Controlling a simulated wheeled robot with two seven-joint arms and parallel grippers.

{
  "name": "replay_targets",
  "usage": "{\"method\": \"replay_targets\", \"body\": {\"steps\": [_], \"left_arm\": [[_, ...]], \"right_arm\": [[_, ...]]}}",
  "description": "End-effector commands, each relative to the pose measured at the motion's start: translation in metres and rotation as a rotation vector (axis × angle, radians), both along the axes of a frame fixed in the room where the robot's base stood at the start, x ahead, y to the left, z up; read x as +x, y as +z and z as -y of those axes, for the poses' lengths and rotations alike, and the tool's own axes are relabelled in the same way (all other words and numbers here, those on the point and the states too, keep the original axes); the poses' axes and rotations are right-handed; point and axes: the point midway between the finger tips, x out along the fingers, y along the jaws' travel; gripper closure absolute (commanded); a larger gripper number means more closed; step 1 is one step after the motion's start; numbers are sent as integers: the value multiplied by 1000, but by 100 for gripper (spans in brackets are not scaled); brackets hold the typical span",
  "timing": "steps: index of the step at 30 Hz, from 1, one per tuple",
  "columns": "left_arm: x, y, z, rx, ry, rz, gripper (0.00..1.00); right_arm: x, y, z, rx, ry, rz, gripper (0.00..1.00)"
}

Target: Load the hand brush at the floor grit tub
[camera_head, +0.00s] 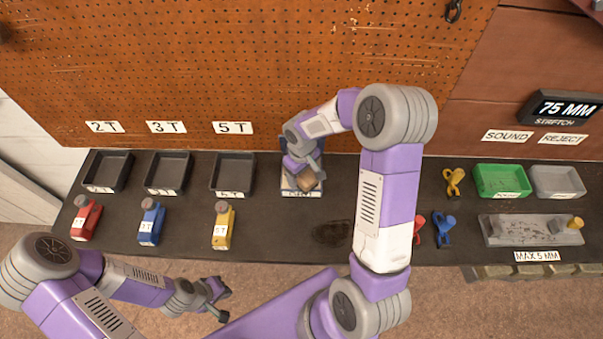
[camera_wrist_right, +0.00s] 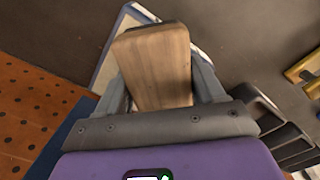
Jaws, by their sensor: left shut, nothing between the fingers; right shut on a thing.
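My right gripper (camera_head: 308,172) is shut on the hand brush (camera_head: 306,184), a block with a brown wooden back. In the right wrist view the wooden back (camera_wrist_right: 158,65) fills the space between the fingers (camera_wrist_right: 165,92). The brush is over a small pale tub with a label (camera_head: 302,193) at the middle of the bench, its lettering too small to read surely. The tub's pale rim (camera_wrist_right: 108,50) shows beside the brush in the wrist view. The bristles and the tub's inside are hidden, so contact cannot be told. My left gripper (camera_head: 222,298) is shut and empty, in front of the bench.
Three dark trays, such as the 5 T tray (camera_head: 233,172), stand at the back left. Red, blue and yellow tools (camera_head: 222,228) lie before them. A green tray (camera_head: 502,181), a grey tray (camera_head: 558,181) and a metal plate (camera_head: 520,230) are at the right. A dark patch (camera_head: 331,233) marks the bench.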

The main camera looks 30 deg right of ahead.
Motion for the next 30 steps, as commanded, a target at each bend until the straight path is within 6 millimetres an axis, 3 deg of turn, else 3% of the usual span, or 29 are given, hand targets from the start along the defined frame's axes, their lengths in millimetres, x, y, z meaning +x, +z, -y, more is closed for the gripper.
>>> {"method": "replay_targets", "body": {"steps": [13,30], "left_arm": [[0,3,0,0,0,0,100],[0,38,0,0,0,0,100]], "right_arm": [[-1,2,0,1,0,-3,56],[0,49,0,0,0,-1,56]]}}
